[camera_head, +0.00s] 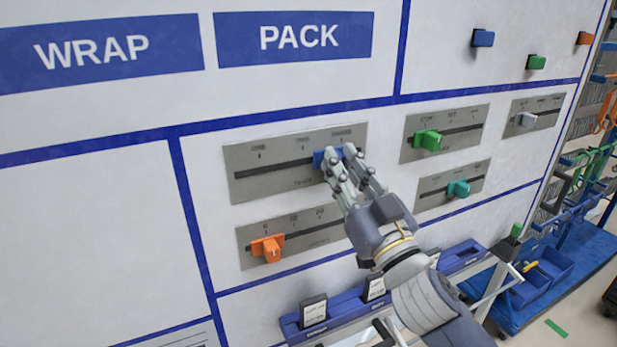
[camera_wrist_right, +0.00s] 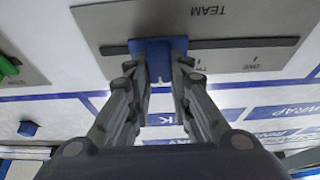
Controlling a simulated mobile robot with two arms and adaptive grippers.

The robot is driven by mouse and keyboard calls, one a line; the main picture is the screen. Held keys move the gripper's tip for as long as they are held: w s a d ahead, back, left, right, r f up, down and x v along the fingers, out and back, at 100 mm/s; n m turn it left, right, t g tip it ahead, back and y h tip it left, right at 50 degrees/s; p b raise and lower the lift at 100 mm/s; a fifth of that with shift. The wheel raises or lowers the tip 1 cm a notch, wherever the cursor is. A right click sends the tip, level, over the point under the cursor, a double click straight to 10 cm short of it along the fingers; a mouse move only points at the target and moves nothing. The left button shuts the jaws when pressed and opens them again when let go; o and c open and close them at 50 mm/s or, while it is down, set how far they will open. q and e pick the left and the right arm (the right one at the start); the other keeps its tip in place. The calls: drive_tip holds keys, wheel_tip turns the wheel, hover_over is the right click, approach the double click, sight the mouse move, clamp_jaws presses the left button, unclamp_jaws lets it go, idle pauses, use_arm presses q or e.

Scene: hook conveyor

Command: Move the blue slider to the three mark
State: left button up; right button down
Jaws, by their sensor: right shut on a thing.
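The blue slider (camera_head: 320,159) sits on the dark slot of the upper left grey plate (camera_head: 240,186), toward the slot's right end. My right gripper (camera_head: 339,158) is shut on it, and its fingers hide part of the slider and slot. The rightmost of the plate's three marks, small and hard to read, lies just above the fingers. In the right wrist view the blue slider (camera_wrist_right: 158,46) is between the fingertips (camera_wrist_right: 154,75). There the plate appears upside down, with ONE and part of a second label to the right. My left gripper is not in view.
An orange slider (camera_head: 267,247) is on the plate below. A green slider (camera_head: 428,140), a teal slider (camera_head: 458,188) and a pale slider (camera_head: 526,119) are on plates to the right. A blue ledge with cards (camera_head: 314,311) runs below the panel.

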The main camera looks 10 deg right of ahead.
drive_tip(key=shift+w+d, duration=0.25)
drive_tip(key=shift+d, duration=0.45)
drive_tip(key=shift+w+d, duration=0.25)
drive_tip(key=shift+d, duration=0.4)
drive_tip(key=c, duration=1.7)
unclamp_jaws()
drive_tip(key=shift+o, duration=1.3)
drive_tip(key=shift+d, duration=0.2)
drive_tip(key=v, duration=1.2)
